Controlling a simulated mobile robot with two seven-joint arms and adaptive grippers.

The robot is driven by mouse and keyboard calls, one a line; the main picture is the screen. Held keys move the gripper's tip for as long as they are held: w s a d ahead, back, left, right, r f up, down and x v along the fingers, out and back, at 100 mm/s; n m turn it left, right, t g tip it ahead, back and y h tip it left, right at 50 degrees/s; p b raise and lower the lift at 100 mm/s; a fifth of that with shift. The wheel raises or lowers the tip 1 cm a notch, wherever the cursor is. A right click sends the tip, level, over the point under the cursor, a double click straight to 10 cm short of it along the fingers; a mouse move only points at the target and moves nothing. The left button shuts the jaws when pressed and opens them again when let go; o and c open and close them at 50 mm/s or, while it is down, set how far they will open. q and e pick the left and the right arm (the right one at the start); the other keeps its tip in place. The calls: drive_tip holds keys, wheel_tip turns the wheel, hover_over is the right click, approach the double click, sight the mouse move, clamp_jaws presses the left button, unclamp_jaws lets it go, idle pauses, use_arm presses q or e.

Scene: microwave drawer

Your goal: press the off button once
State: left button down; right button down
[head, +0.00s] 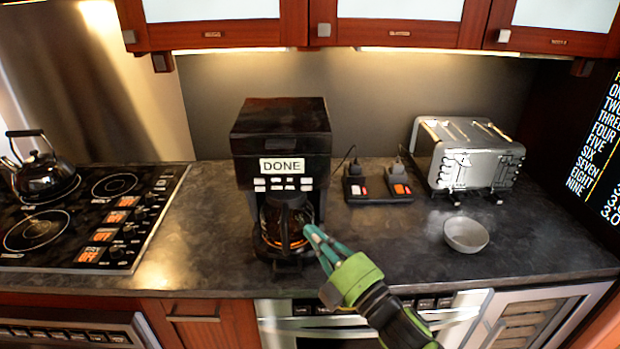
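A black coffee maker (281,130) stands on the counter with a white sign reading DONE (282,165). Two rows of small pale buttons (283,184) sit below the sign; their labels are too small to read, so I cannot tell which one is off. A glass carafe (287,222) stands in the machine under the buttons. My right gripper (309,231) has teal fingers that come together at the tips, and it looks shut and empty. Its tips are in front of the carafe's lower right side, below the buttons. I cannot tell whether they touch the carafe. My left gripper is not in view.
Two dark switch units (378,184) with lit red and orange switches sit right of the coffee maker. A silver toaster (468,155) and a grey bowl (466,235) are further right. A stove (75,215) with a black kettle (43,170) is at left. Cabinets hang above.

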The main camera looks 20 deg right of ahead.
sight(307, 180)
drive_tip(key=r+n, duration=0.1)
drive_tip(key=s+a+r+y, duration=0.1)
drive_tip(key=r+n+y, duration=0.1)
drive_tip(key=r, duration=0.1)
drive_tip(key=shift+s+a+n, duration=0.15)
drive_tip(key=shift+n, duration=0.15)
drive_tip(key=w+d+b, duration=0.1)
drive_tip(key=w+d, duration=0.1)
drive_tip(key=w, duration=0.6)
drive_tip(key=shift+w+d, duration=0.25)
drive_tip(key=shift+w, duration=0.05)
drive_tip(key=shift+w, duration=0.1)
idle(1.1)
drive_tip(key=shift+w+d, duration=0.15)
drive_tip(key=shift+w, duration=0.15)
